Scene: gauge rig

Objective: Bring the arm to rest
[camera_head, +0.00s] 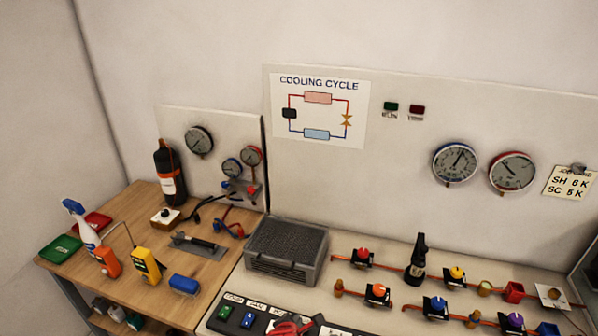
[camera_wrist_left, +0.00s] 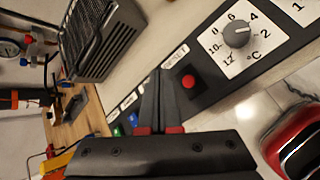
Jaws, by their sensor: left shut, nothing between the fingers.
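My left gripper (camera_head: 297,326) shows at the bottom edge of the head view, over the black control panel (camera_head: 262,318). In the left wrist view its two dark fingers (camera_wrist_left: 160,78) are together with nothing between them. They point along the panel, close to a red button (camera_wrist_left: 189,82) and a white dial plate with a grey knob (camera_wrist_left: 237,34). I cannot tell whether the fingertips touch the panel. Most of the left arm is out of view. My right gripper is in neither view.
A grey finned unit (camera_head: 286,250) stands behind the panel, with valves on orange pipes and a black bottle (camera_head: 416,260) to the right. A wooden bench (camera_head: 130,300) on the left holds a spray bottle (camera_head: 80,225), meters and a dark cylinder (camera_head: 168,172). Gauges hang on the wall boards.

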